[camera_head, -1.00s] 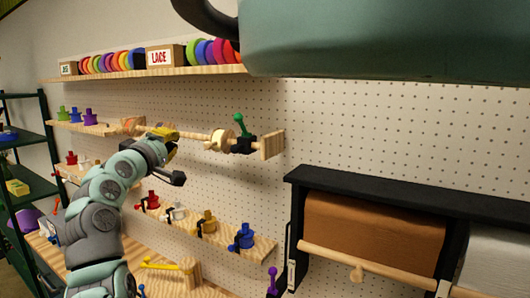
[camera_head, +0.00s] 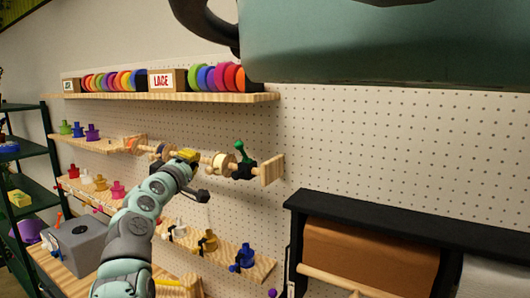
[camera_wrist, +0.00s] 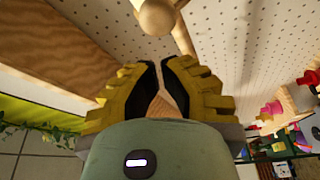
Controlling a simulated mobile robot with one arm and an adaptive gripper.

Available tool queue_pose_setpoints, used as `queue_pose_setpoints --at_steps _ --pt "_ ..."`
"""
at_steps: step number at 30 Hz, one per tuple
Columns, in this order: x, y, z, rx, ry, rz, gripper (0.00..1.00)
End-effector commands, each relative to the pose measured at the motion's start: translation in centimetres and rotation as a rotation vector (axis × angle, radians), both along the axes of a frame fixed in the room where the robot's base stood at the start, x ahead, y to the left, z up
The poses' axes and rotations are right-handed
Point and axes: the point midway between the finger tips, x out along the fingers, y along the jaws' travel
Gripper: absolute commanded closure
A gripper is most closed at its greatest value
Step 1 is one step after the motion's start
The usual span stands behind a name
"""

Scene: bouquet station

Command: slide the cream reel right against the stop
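The cream reel (camera_head: 220,162), pale with wooden flanges, sits on a horizontal wooden rod (camera_head: 203,159) on the pegboard wall. Just right of it is a black clamp-like stop (camera_head: 243,170) with a green handle (camera_head: 241,151). Whether reel and stop touch cannot be told. My gripper (camera_head: 187,155), with yellow fingers, is at the rod, a little left of the reel. In the wrist view my gripper (camera_wrist: 160,66) shows a narrow gap between its black pads, with pale wood visible in the gap. A round wooden piece (camera_wrist: 155,15) lies beyond the fingertips.
A wooden end block (camera_head: 272,169) closes the rod's right end. A darker reel (camera_head: 157,150) is left of my gripper. A shelf with ribbon rolls (camera_head: 225,97) is above; a shelf with colored spools (camera_head: 206,241) is below. A black paper-roll frame (camera_head: 370,216) stands right.

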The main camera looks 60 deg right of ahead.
Motion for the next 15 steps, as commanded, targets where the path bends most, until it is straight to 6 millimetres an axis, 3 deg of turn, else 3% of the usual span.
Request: queue_pose_setpoints --at_steps 6,15 --pt "-1.7 -0.3 -0.2 0.001 -0.001 -0.006 1.00" --pt "-2.0 -0.2 -0.6 0.000 -0.003 -0.003 1.00"
